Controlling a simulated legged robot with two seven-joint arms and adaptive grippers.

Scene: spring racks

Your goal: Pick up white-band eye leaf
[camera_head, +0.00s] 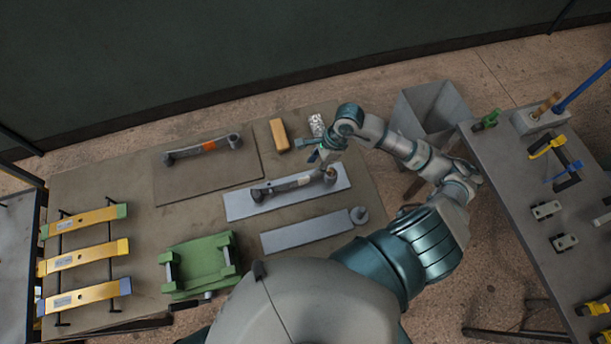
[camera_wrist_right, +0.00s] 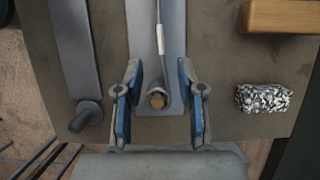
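The white-band eye leaf (camera_head: 292,184) is a dark grey bar with a pale band and rolled eyes at its ends. It lies on a light grey plate (camera_head: 240,207) in the middle of the table. My right gripper (camera_head: 328,165) is over its right end. In the right wrist view, the pale band (camera_wrist_right: 160,45) shows above the eye (camera_wrist_right: 158,98). The open blue-padded fingers of the right gripper (camera_wrist_right: 158,103) stand on either side of that eye, with gaps to both. My left gripper is not in view.
An orange-band leaf (camera_head: 205,147) lies on a board behind. A plain grey strip (camera_head: 305,232) lies in front. A wooden block (camera_head: 278,135) and a speckled block (camera_head: 317,125) are near the back edge. A green fixture (camera_head: 200,264) and yellow leaves (camera_head: 85,257) are left.

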